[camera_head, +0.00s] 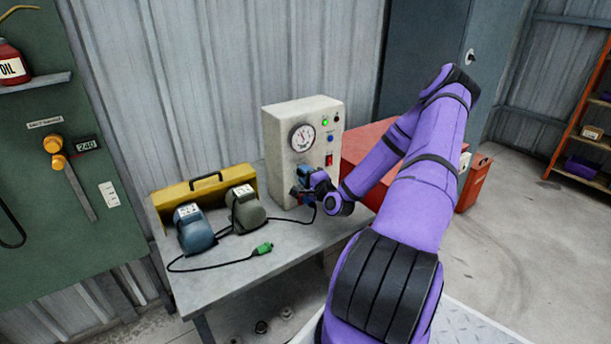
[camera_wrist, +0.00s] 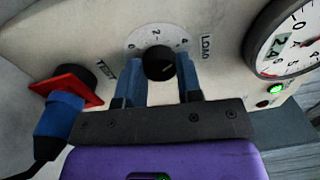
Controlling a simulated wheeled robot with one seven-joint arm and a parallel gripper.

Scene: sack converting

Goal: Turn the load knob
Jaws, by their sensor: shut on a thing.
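The load knob (camera_wrist: 158,63) is black and round, on a pale numbered dial beside the word LOAD on the cream tester box (camera_head: 301,111). My gripper (camera_wrist: 159,76) has its blue fingers on either side of the knob and is shut on it. In the head view my gripper (camera_head: 309,181) is at the lower front of the box, and the knob is hidden behind it. The knob's exact setting is too small to read surely.
A round gauge (camera_head: 303,138) and a lit green lamp (camera_head: 324,122) are on the box. A blue plug (camera_wrist: 60,117) sits close left of my fingers in the wrist view. Blue (camera_head: 195,230) and grey (camera_head: 246,209) units, a yellow case (camera_head: 175,200) and a green-ended cable (camera_head: 263,249) occupy the bench.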

